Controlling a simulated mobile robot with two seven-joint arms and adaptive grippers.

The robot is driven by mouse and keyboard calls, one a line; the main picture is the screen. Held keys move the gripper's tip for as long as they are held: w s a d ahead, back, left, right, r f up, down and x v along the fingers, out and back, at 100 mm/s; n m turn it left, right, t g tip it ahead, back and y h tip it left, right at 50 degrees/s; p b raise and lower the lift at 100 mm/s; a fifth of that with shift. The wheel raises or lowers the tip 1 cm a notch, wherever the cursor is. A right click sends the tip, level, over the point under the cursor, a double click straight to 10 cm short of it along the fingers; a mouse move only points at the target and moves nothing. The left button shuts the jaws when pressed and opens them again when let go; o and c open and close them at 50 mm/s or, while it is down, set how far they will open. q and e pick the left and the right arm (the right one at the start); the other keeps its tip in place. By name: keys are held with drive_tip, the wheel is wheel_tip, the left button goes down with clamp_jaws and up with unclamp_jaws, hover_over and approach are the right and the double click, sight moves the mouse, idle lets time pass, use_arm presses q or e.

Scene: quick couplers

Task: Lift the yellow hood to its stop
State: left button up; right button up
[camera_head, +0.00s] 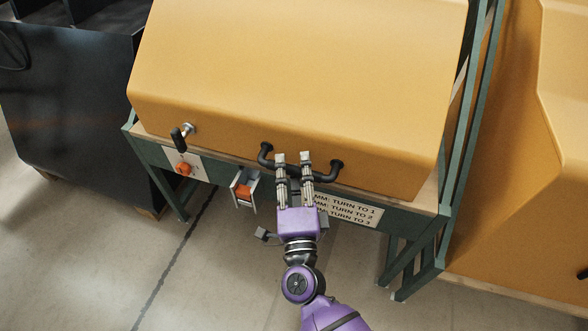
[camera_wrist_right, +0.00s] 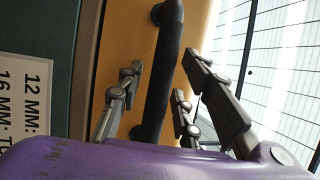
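The yellow hood (camera_head: 300,75) sits down on a green frame (camera_head: 410,215), with its front edge close to the frame's pale top. A black bar handle (camera_head: 326,172) is fixed to the hood's front face. My right gripper (camera_head: 293,165) is at the handle, its fingers over the bar. In the right wrist view the handle (camera_wrist_right: 160,85) passes between the spread fingers (camera_wrist_right: 160,95), with gaps showing on both sides. The right gripper looks open around the bar, not closed on it. My left gripper is not in view.
A black-handled lever (camera_head: 178,138) and an orange knob (camera_head: 184,168) are left of the handle. An orange part in a grey bracket (camera_head: 244,190) hangs nearby. A text label (camera_head: 345,208) is on the frame. A black cabinet (camera_head: 75,110) stands left, another yellow housing (camera_head: 520,150) right.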

drive_tip(key=shift+c, duration=0.6)
clamp_jaws()
